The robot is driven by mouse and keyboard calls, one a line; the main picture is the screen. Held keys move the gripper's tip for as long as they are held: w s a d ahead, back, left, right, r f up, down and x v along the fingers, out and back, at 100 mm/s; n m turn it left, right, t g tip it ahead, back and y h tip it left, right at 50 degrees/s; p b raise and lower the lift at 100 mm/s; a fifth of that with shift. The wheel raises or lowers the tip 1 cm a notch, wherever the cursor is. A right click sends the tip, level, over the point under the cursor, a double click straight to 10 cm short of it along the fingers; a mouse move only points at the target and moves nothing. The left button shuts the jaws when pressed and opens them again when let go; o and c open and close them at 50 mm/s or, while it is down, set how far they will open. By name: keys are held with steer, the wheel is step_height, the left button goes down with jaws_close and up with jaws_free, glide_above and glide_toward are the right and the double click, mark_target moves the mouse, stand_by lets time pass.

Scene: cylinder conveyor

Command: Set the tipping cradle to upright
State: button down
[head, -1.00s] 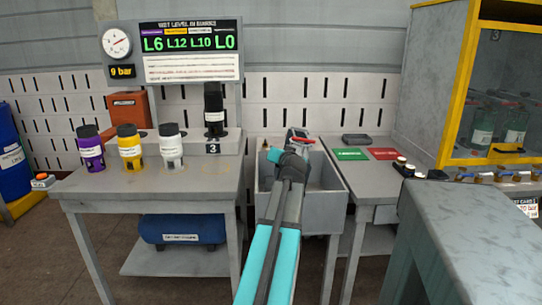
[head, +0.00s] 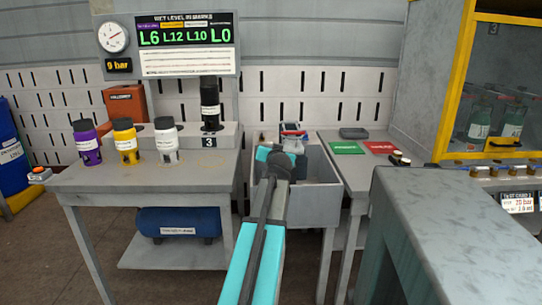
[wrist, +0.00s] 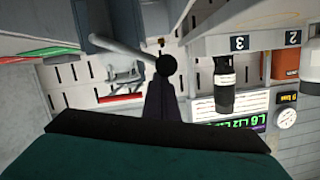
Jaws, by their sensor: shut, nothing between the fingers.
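The tipping cradle (head: 291,131) seems to be the small grey and red piece at the back of the grey sink (head: 322,197), partly hidden behind my arm; its tilt is unclear. In the wrist view, which is upside down, a pale metal frame (wrist: 124,76) hangs by a blue-grey block (wrist: 98,33), and a grey lever (wrist: 125,47) ends in a black ball knob (wrist: 166,65). My gripper (wrist: 161,84) is shut and empty, its dark fingers pointing at the knob. I cannot tell whether they touch it. In the head view my arm hides the fingertips.
Purple (head: 87,144), yellow (head: 126,143) and white (head: 166,142) bottles stand on the left bench. A black cylinder (head: 210,104) stands behind them at station 3. Green (head: 346,148) and red (head: 380,147) mats lie right of the sink. A large grey block (head: 455,220) fills the right foreground.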

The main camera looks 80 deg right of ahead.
steer(key=shift+w+f, duration=0.1)
steer(key=shift+f, duration=0.05)
steer(key=shift+w+r+p, duration=0.1)
steer(key=shift+r+p, duration=0.25)
steer(key=shift+r, duration=0.3)
steer(key=s+a+r+p, duration=0.2)
steer(key=a+r, duration=0.3)
steer(key=a, duration=0.4)
steer(key=shift+s+a+r, duration=0.15)
steer(key=shift+s+a, duration=0.1)
steer(key=shift+s, duration=0.3)
steer(key=shift+s, duration=0.1)
